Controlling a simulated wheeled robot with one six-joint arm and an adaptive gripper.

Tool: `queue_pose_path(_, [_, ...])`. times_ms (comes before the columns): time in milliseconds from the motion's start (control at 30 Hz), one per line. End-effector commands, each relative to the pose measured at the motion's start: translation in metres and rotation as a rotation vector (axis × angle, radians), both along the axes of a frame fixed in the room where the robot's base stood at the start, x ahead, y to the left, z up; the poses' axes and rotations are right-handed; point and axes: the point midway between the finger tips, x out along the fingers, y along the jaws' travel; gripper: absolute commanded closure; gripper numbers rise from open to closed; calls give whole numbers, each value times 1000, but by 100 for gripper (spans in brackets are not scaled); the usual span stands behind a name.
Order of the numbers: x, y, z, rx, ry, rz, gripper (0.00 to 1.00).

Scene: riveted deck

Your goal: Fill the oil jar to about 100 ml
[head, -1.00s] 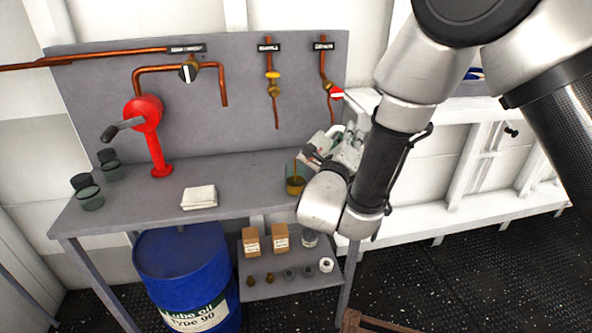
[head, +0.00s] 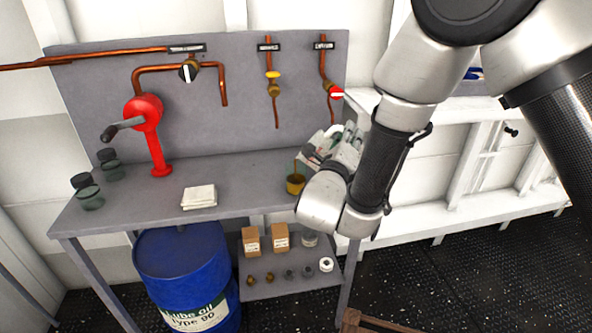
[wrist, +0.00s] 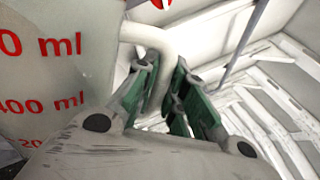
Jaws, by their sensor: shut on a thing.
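My gripper (wrist: 165,92) is shut on the curved white handle of a translucent measuring jug (wrist: 50,75) with red ml markings. In the head view my gripper (head: 345,152) and the jug (head: 314,147) are above the right end of the grey bench, and the jug looks tipped to the left. A thin brown stream runs below its lip into a small amber-brown jar (head: 294,186), the likely oil jar, on the bench. My wrist partly hides the jar's right side. The oil level and any scale on the jar are too small to read.
A red hand pump (head: 146,120), dark-lidded jars (head: 89,196) and a folded cloth (head: 199,197) are on the bench (head: 150,215). Copper pipes with valves line the backboard. A blue oil drum (head: 185,260) and a low shelf (head: 290,287) with boxes are below. The bench's middle is clear.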

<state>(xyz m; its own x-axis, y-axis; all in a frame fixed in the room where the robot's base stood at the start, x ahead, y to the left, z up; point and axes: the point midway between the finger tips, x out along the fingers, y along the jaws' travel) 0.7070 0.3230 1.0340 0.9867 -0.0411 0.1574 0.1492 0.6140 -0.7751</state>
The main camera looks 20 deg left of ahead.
Motion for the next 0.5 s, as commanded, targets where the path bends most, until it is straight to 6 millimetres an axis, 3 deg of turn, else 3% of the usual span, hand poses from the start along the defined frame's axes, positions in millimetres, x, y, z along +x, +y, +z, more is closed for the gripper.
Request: queue_pose_path(500, [0, -4, -1, 39, 3, -1, 100])
